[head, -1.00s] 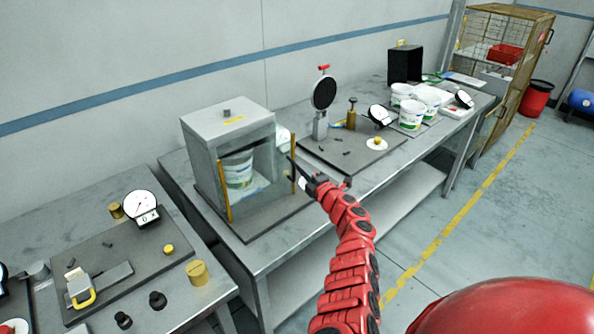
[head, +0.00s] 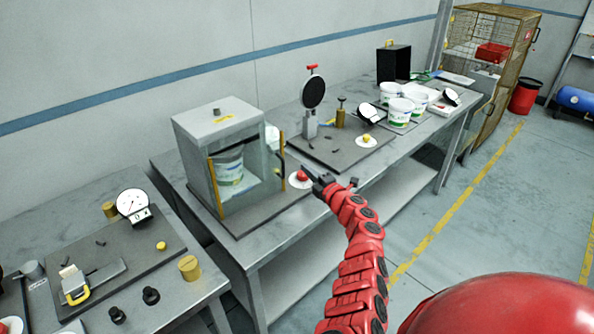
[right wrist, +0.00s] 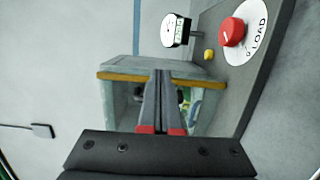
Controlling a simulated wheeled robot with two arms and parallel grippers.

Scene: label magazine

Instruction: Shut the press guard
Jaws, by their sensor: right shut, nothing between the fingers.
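The press (head: 218,119) is a grey box on a dark base plate on the bench, with a white tub (head: 230,169) inside. Yellow edge strips show at the front left (head: 215,190) and right (head: 282,146) of its clear guard; I cannot tell how far shut the guard is. My right gripper (head: 308,173) is shut and empty, apart from the right strip and beside a red button (head: 301,176). In the right wrist view, the shut fingers (right wrist: 162,76) overlap a yellow bar (right wrist: 120,76), with the button on its LOAD plate (right wrist: 257,22) at upper right. My left gripper is out of view.
Right of the press, a dark plate (head: 345,152) holds a round black-faced stand (head: 313,93), a brass post (head: 340,118) and a dial. White tubs (head: 400,111) stand farther back. A near-left bench carries a dial gauge (head: 132,203) and brass pieces.

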